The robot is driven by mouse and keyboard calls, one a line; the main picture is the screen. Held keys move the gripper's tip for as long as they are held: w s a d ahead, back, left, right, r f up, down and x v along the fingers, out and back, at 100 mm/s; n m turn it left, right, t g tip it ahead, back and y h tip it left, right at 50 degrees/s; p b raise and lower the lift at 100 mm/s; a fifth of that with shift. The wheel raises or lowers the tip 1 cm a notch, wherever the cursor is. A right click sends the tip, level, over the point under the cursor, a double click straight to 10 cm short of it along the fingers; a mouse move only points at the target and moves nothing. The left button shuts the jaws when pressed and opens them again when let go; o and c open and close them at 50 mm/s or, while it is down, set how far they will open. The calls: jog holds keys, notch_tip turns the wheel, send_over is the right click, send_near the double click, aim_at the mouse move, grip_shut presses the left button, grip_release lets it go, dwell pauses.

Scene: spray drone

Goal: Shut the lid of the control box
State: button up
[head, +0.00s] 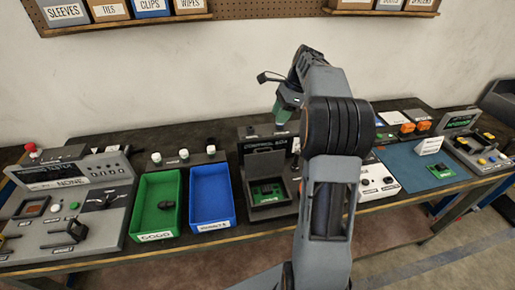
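The control box (270,211) stands on the workbench near the middle of the head view. Its dark lid (262,146), lettered "CONTROL BOX", stands raised at the back. A green circuit board (266,190) lies inside the open box. My arm rises in front and to the right of the box, and bends over toward its back. My gripper (283,118) is above and behind the raised lid's right part. Its fingers are small and dark here, so I cannot tell whether they are open or touch the lid. My arm hides the box's right side.
A green bin (137,224) holding a dark part and an empty blue bin (194,211) stand left of the box. A tester unit (105,215) is farther left. A blue mat (405,180) with a board (440,171) lies right. A pegboard shelf is above the bench.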

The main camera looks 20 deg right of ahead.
send_near(263, 160)
jog(key=w+f, duration=0.1)
jog(key=f, duration=0.1)
jog(key=w+a+f, duration=0.1)
jog(key=f, duration=0.1)
jog(key=w+f+p, duration=0.1)
jog(key=w, duration=0.1)
jog(key=shift+w+a+f, duration=0.1)
jog(key=shift+a+f, duration=0.2)
jog(key=shift+f, duration=0.1)
grip_shut()
